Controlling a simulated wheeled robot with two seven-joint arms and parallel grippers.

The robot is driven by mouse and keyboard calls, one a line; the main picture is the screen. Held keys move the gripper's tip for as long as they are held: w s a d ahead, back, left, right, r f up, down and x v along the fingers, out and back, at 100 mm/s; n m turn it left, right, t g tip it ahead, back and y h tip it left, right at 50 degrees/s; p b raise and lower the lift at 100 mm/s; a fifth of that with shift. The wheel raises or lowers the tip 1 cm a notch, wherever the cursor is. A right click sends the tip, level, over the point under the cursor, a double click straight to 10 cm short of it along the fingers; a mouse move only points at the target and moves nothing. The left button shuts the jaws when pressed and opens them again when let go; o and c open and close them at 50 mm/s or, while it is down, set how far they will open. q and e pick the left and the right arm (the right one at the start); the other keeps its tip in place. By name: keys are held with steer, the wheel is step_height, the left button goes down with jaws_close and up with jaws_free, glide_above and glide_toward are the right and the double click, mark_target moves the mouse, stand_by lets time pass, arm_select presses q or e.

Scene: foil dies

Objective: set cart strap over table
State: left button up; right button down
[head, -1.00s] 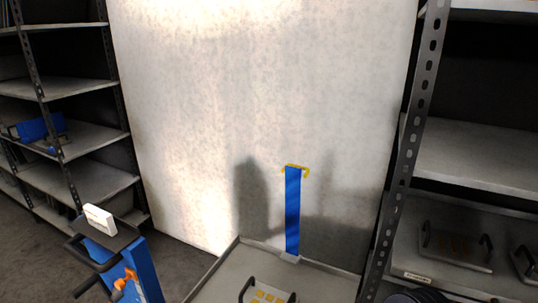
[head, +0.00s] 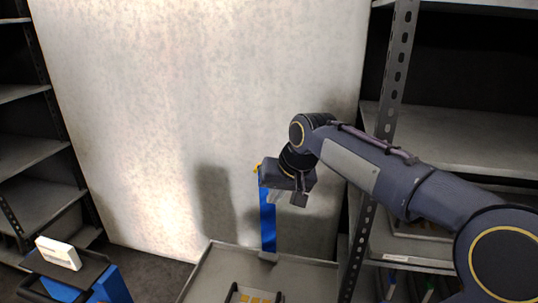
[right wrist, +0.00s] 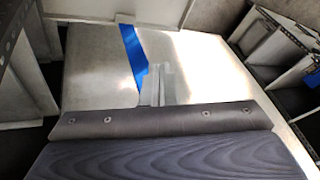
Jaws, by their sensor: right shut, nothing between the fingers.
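An upright blue strip (head: 268,222) with a yellow hooked end (head: 258,169) stands at the back edge of a grey table (head: 205,272), in front of the pale wall. I cannot tell whether it is the cart strap. My right gripper (head: 288,197) is shut and empty, in front of the strip's upper part and hiding some of it; I cannot tell if they touch. In the right wrist view the fingers (right wrist: 155,86) appear beside the blue strip (right wrist: 132,57). A blue cart (head: 104,288) with a dark top shows at the lower left. My left gripper is out of view.
A white box (head: 58,252) lies on the cart's top. A dark-handled tray with yellowish pieces (head: 258,296) sits on the table. A metal shelf upright (head: 366,200) stands close to my right arm. More shelves (head: 30,155) stand at the left.

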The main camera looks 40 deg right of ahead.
steer(key=w+d+r+m+g+h+p, duration=0.1)
steer(key=w+d+r+m+h, duration=0.15)
steer(key=w+d+r, duration=0.35)
steer(key=w+d+r+m+h, duration=0.2)
steer(key=w+d+h, duration=0.2)
steer(key=w, duration=0.5)
steer(key=p+x, duration=0.1)
steer(key=x, duration=0.9)
steer(key=shift+n+y, duration=0.25)
steer(key=s+a, duration=0.1)
steer(key=s+a+f, duration=0.1)
steer(key=a, duration=0.1)
steer(key=shift+s+a, duration=0.2)
steer(key=shift+s, duration=0.15)
steer(key=shift+r, duration=0.1)
